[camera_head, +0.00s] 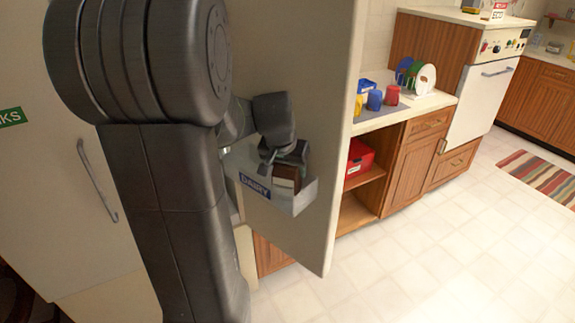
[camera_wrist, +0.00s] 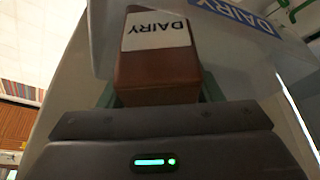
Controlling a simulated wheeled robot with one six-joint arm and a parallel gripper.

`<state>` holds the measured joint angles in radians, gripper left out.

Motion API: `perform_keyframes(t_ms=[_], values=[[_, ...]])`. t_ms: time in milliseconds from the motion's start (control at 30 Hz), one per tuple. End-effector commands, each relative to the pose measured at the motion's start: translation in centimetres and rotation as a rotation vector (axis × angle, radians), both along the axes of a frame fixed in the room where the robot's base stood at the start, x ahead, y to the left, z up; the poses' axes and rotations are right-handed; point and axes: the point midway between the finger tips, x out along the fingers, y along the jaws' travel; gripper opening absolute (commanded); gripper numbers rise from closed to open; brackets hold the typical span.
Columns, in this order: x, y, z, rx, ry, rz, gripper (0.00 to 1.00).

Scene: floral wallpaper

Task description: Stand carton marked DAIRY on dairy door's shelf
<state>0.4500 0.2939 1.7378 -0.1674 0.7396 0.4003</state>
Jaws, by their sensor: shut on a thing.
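The brown carton (camera_wrist: 158,72) has a white label reading DAIRY, which fills the upper middle of the wrist view. It also shows as a small brown block in the head view (camera_head: 287,174). My gripper (camera_head: 284,156) is shut on it, with a finger on either side in the wrist view. The dairy door's shelf (camera_head: 300,198) is a pale bin with a blue DAIRY label (camera_head: 255,187) on its front. The carton is at the bin's opening, its lower part hidden by the front wall. Whether it touches the shelf floor I cannot tell.
The open door panel (camera_head: 310,90) stands close beside my gripper. Behind it is a counter with blue, red and yellow cups (camera_head: 375,99) and a plate rack (camera_head: 416,77). A red box (camera_head: 359,158) sits in an open cabinet below.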

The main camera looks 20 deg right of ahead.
Motion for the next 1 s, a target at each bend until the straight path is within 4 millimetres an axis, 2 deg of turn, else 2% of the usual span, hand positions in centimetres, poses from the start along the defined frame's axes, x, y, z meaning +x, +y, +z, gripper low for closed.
perform_keyframes(t_ms=[367,400,500,833,1000], values=[[0.0,-0.1,-0.5,-0.001,-0.001,0.000,0.27],[0.0,0.0,-0.5,0.000,0.000,0.000,0.61],[0.0,0.0,-0.4,0.000,0.000,0.000,0.81],[0.0,0.0,-0.2,0.000,0.000,0.000,0.81],[-0.3,0.3,1.3,-0.002,-0.004,0.000,0.81]])
